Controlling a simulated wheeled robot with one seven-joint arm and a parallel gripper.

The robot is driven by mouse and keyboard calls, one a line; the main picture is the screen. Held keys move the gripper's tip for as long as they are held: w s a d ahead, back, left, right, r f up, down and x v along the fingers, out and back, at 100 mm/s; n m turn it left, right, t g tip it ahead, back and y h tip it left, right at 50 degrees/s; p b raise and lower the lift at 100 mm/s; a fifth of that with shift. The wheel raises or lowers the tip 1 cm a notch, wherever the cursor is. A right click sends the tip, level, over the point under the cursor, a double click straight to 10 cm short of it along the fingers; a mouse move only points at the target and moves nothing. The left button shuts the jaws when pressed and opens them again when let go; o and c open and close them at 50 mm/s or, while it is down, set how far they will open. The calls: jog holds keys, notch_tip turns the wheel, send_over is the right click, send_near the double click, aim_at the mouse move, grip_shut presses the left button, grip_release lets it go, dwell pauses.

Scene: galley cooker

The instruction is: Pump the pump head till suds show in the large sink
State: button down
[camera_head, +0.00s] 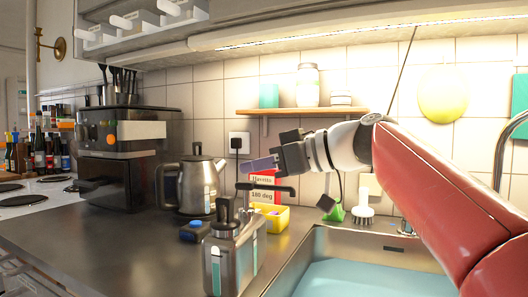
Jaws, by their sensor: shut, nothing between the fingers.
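A metal soap dispenser set (222,262) stands on the counter at the left edge of the large sink (312,240). Its dark pump head (262,188) sits on top with a spout reaching right toward the sink. A second dark top (225,208) stands in front of it, to the left. My gripper (258,164) is shut and empty. In the picture its fingers are just above the pump head; whether they touch it I cannot tell. The sink holds flat, light blue water, and my red arm hides its right part.
A metal kettle (200,186) stands behind left, beside a black coffee machine (110,160). A wooden shelf (300,110) is above. The front left counter is clear.

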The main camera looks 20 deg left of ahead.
aim_at(255, 184)
jog(key=shift+f, duration=0.6)
notch_tip(255, 184, down, 2)
jog(key=b, duration=0.2)
jog(key=shift+f+b, duration=0.1)
jog(key=shift+b, duration=0.25)
jog(key=v, duration=0.8)
jog(key=shift+r, duration=0.3)
